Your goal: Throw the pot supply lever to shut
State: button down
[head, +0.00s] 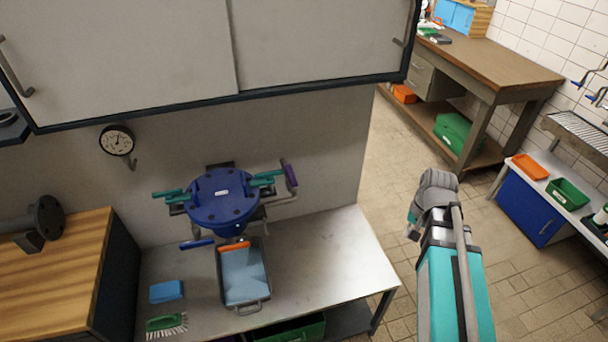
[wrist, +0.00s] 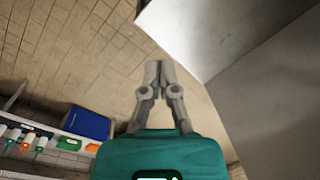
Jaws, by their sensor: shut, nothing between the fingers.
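A blue round-lidded pot (head: 223,197) is mounted against the wall above a grey bench. Several levers and clamps surround it: a purple-handled lever (head: 289,174) at right, a blue-handled one (head: 197,244) at lower left, an orange one (head: 234,246) in front, and teal clamps on both sides. I cannot tell which is the supply lever. My gripper (wrist: 158,68) is shut and empty in the wrist view, over the floor. In the head view my arm is right of the bench, well apart from the pot, and my fingertips are not clearly seen.
A wall cupboard (head: 140,55) overhangs the pot, with a gauge (head: 117,140) below. A grey tray (head: 244,275), a blue sponge (head: 166,291) and a green brush (head: 166,325) lie on the bench (head: 335,250). A wooden workbench (head: 490,65) stands behind; tiled floor between is free.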

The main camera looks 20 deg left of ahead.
aim_at(291, 179)
jog(key=w+a+r+m+g+y+p, duration=0.1)
jog(key=w+a+r+m+g+y, duration=0.1)
jog(key=w+a, duration=0.7)
jog(key=w+a+r+m+g+y+p, duration=0.2)
jog(key=w+a+r+m+y, duration=0.2)
jog(key=a, duration=1.1)
jog(key=w+r+m, duration=0.3)
jog(key=w, duration=0.2)
jog(key=shift+r+m+p, duration=0.15)
jog(key=shift+m+p, duration=0.15)
jog(key=shift+m, duration=0.1)
jog(key=shift+a, duration=0.1)
jog(key=s+a+f+b, duration=0.5)
jog(key=a+f+b, duration=0.2)
jog(key=a, duration=0.2)
jog(key=shift+s+a, duration=0.2)
jog(key=shift+s, duration=0.2)
